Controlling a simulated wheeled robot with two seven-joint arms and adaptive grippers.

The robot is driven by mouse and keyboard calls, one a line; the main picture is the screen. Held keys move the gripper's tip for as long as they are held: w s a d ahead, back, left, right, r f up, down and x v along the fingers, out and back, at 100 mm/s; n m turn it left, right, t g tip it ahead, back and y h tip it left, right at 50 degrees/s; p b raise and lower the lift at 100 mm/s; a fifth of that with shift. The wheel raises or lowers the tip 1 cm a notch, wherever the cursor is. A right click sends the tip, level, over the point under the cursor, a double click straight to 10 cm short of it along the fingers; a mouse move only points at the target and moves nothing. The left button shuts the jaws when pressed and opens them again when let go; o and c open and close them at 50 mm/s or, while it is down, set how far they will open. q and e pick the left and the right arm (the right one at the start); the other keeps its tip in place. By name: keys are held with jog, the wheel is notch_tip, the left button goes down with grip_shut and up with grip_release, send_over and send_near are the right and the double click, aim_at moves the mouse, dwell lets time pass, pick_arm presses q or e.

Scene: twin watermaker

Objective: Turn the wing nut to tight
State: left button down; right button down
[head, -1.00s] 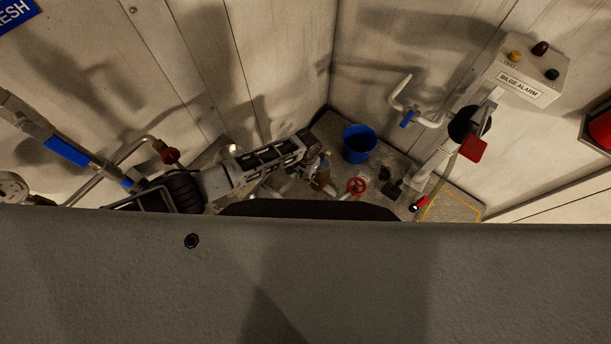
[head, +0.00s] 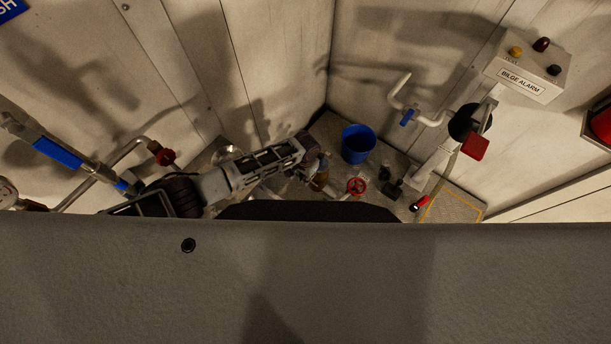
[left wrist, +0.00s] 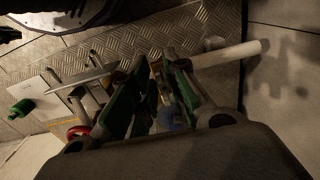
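I cannot make out the wing nut in either view. The fingertips are too small and dark to read there. In the left wrist view the left gripper (left wrist: 155,65) has its two green-padded fingers apart. Small brownish and bluish parts show between them, and I cannot tell whether a finger touches anything. My right gripper is in neither view.
A blue bucket (head: 358,144) stands in the corner. A red handwheel (head: 356,187) and a red torch-like item (head: 417,206) are low to the right. A bilge alarm box (head: 530,70) and white pipe (head: 405,105) are at the right.

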pick_arm(q)
jog(key=shift+m, duration=0.5)
jog(key=m, duration=0.3)
jog(key=shift+w+a+m+p, duration=0.15)
jog(key=shift+a+m+p, duration=0.05)
jog(key=shift+m+p, duration=0.1)
jog(key=m, duration=0.4)
jog(key=shift+w, duration=0.25)
jog(key=m, duration=0.4)
jog(key=shift+w+m, duration=0.25)
jog(key=shift+m, duration=0.15)
jog(key=shift+w+d+m+b, duration=0.15)
jog(key=shift+m+b, duration=0.4)
jog(key=shift+m, duration=1.75)
jog(key=c, duration=1.6)
grip_release()
jog(key=shift+c, duration=0.2)
